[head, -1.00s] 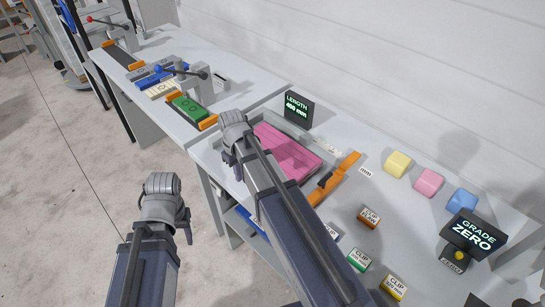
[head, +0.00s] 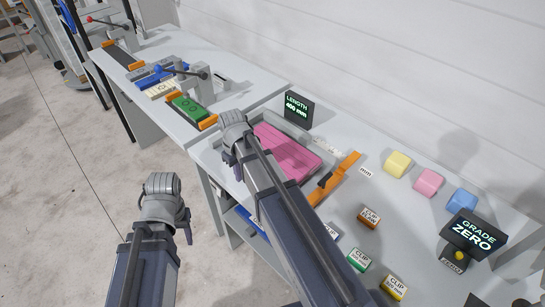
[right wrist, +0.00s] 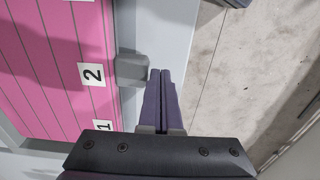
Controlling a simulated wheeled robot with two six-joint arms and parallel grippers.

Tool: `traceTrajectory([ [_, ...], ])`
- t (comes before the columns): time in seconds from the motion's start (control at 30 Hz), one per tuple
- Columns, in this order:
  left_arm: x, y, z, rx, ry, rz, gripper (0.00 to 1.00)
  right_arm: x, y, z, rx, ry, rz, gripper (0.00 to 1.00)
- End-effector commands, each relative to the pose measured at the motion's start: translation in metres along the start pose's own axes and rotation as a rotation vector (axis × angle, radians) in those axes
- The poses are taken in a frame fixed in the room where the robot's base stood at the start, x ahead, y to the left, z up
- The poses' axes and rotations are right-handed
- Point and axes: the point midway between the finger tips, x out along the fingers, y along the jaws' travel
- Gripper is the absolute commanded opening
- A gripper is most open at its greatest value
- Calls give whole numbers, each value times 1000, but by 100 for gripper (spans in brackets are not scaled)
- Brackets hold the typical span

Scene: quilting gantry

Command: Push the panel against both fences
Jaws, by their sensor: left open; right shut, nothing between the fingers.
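The pink striped panel (head: 287,150) lies in a grey-edged tray (head: 318,152) on the near bench, partly hidden by my right arm in the head view. In the right wrist view the panel (right wrist: 55,62) shows number labels 1 and 2. A grey block (right wrist: 132,70) lies between the panel's edge and my right gripper (right wrist: 160,73), which is shut and empty. Its fingertips are close beside the block; I cannot tell whether they touch. My left gripper (head: 187,226) is open and empty over the floor, left of the bench. I cannot tell whether the panel meets either fence.
An orange bar (head: 336,180) with a dark handle lies right of the tray. Behind the tray stands a LENGTH display (head: 298,108). A second bench (head: 185,52) holds clamping fixtures.

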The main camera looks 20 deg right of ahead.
Motion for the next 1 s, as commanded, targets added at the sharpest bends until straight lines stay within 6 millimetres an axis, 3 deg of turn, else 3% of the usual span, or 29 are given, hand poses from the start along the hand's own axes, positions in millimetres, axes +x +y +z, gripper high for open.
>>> traceTrajectory([
  [1.0,0,0,0,0,0,0,50,0,23,0,1,0,0,0],
])
